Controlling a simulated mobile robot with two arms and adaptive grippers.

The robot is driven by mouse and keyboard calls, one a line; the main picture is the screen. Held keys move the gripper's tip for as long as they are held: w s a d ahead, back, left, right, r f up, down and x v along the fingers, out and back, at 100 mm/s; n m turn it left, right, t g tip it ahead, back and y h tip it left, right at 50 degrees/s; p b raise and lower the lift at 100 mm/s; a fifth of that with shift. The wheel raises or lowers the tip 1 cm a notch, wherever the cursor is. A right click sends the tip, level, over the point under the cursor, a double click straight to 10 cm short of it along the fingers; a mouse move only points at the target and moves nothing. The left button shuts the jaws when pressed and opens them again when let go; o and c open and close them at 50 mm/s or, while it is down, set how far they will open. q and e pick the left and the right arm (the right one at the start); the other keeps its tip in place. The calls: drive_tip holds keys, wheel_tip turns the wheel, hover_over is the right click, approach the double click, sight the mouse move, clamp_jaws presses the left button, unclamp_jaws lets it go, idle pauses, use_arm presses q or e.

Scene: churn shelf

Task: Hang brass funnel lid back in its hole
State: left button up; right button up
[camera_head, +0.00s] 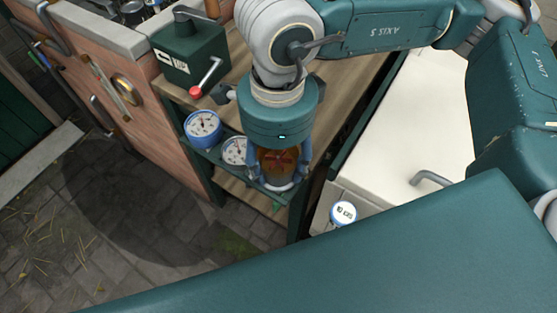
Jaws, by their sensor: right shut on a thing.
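My right gripper (277,178) comes down from the top of the picture, in front of the green-edged shelf unit. It is shut on an amber-brown round thing (278,160), seemingly the brass funnel lid. The fingers and gripper body cover part of it, so its full shape is hidden. I cannot make out the hole for the lid, and I cannot tell whether the lid touches the shelf. My left gripper is not in view.
A green crank box (188,50) with a red knob stands on the wooden top. A cream chest (405,125) is at right. Paving (130,230) lies clear at lower left.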

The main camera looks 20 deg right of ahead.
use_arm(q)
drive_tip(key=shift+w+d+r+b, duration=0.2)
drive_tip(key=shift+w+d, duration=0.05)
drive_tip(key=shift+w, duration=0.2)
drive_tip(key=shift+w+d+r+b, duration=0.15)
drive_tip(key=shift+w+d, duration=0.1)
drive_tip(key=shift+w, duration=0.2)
use_arm(e)
drive_tip(key=shift+f, duration=0.3)
idle(1.0)
drive_tip(key=shift+a, duration=0.1)
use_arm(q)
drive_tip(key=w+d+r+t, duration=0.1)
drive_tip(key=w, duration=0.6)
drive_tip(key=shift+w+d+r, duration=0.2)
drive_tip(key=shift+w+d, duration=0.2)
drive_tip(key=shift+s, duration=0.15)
use_arm(e)
drive_tip(key=shift+f, duration=0.1)
drive_tip(key=o, duration=2.2)
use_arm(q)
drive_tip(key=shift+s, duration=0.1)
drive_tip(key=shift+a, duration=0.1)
use_arm(e)
drive_tip(key=shift+r, duration=0.2)
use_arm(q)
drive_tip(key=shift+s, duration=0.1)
use_arm(e)
drive_tip(key=shift+r, duration=0.1)
